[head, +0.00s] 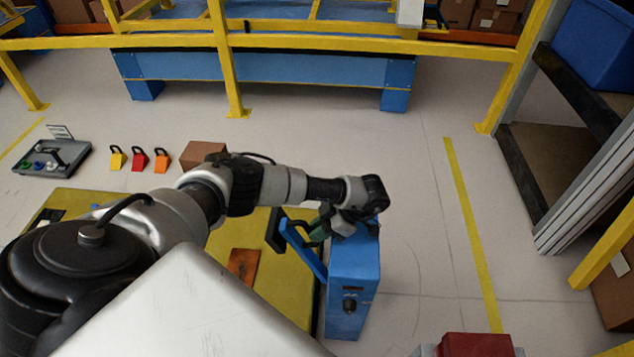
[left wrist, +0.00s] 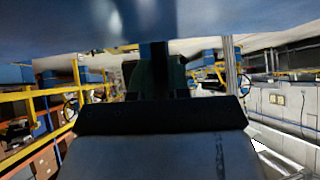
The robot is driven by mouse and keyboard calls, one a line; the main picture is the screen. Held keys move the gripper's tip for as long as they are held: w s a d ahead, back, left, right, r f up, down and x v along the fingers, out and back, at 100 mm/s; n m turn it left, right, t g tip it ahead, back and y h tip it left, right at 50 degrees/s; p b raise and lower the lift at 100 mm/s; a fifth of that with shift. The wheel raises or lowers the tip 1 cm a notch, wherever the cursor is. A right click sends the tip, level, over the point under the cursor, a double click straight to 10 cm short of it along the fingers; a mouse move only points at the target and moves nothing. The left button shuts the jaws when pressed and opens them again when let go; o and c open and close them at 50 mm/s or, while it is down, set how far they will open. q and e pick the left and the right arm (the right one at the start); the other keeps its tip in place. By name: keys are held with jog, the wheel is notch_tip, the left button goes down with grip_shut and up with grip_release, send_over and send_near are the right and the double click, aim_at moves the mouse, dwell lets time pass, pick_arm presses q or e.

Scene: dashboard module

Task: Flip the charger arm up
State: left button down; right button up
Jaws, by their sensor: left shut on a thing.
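The charger (head: 352,285) is a blue box standing upright at the right edge of a yellow platform in the head view. Its charger arm (head: 303,250) is a blue bar on the charger's left side, slanting up and left to a dark end piece (head: 275,230). My left gripper (head: 322,230) is at the charger's upper left and is shut on the charger arm; my wrist hides part of the contact. In the left wrist view, a blurred blue surface (left wrist: 100,25) fills the top and dark finger parts (left wrist: 160,115) cover the middle. My right gripper is not in view.
Yellow rails (head: 225,60) and a blue beam (head: 265,82) cross the back. Small yellow, red and orange padlocks (head: 139,159) and a brown box (head: 203,153) lie beyond the platform (head: 240,235). A shelf stands at right.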

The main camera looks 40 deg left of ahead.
pick_arm(q)
jog(key=shift+w, duration=0.15)
jog(key=c, duration=1.1)
grip_release()
jog(key=shift+d, duration=0.1)
jog(key=v, duration=0.5)
jog(key=shift+w+d+r, duration=0.1)
jog(key=shift+r, duration=0.1)
jog(key=p+v, duration=0.1)
jog(key=v, duration=0.3)
jog(key=shift+w+d, duration=0.1)
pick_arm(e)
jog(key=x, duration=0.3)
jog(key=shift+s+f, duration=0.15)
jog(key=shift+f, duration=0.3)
pick_arm(q)
jog(key=shift+w+d+r, duration=0.25)
jog(key=shift+r, duration=0.15)
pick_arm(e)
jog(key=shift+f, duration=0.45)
